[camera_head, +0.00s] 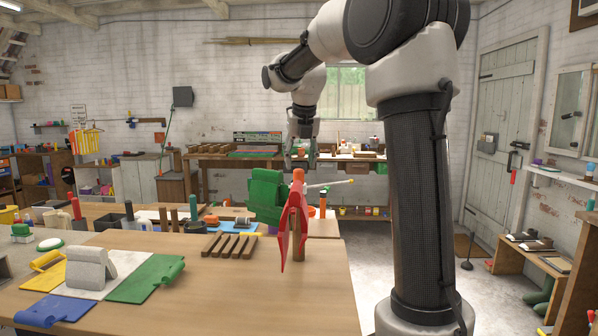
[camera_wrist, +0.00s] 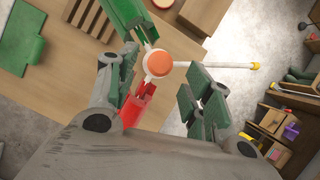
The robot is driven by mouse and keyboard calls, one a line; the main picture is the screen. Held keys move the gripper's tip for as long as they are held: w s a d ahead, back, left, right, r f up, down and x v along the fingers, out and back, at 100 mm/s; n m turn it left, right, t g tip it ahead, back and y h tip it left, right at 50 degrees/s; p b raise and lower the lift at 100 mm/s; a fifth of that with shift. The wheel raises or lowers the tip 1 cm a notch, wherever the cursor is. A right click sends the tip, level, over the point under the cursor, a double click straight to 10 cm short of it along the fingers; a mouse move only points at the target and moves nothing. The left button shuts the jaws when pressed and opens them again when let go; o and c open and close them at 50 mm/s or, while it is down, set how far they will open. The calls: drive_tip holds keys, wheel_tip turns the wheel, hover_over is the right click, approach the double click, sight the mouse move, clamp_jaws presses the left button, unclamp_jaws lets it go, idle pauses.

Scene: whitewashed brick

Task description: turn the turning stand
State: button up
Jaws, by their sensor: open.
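The turning stand shows in the head view as an upright wooden post with an orange cap (camera_head: 298,175). A red panel (camera_head: 286,243), a green panel (camera_head: 266,197) and a thin white rod with a yellow tip (camera_head: 330,184) stick out from it. In the wrist view I look down on its orange cap (camera_wrist: 158,63); the rod (camera_wrist: 215,65) points right, the red panel (camera_wrist: 140,106) toward me, the green panel (camera_wrist: 123,12) away. My gripper (camera_head: 301,160) is open; its fingers (camera_wrist: 162,80) lie either side of the post's line, and I cannot tell any contact.
The stand is on a wooden table (camera_head: 210,285). Wooden slats (camera_head: 230,245) lie left of it. Coloured mats, yellow (camera_head: 45,273), blue (camera_head: 55,310) and green (camera_head: 145,280), with a grey block (camera_head: 88,268) stand at the front left. Tools and a second bench are behind.

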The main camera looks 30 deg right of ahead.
drive_tip(key=v, duration=0.6)
drive_tip(key=shift+r, duration=0.35)
drive_tip(key=shift+s, duration=0.15)
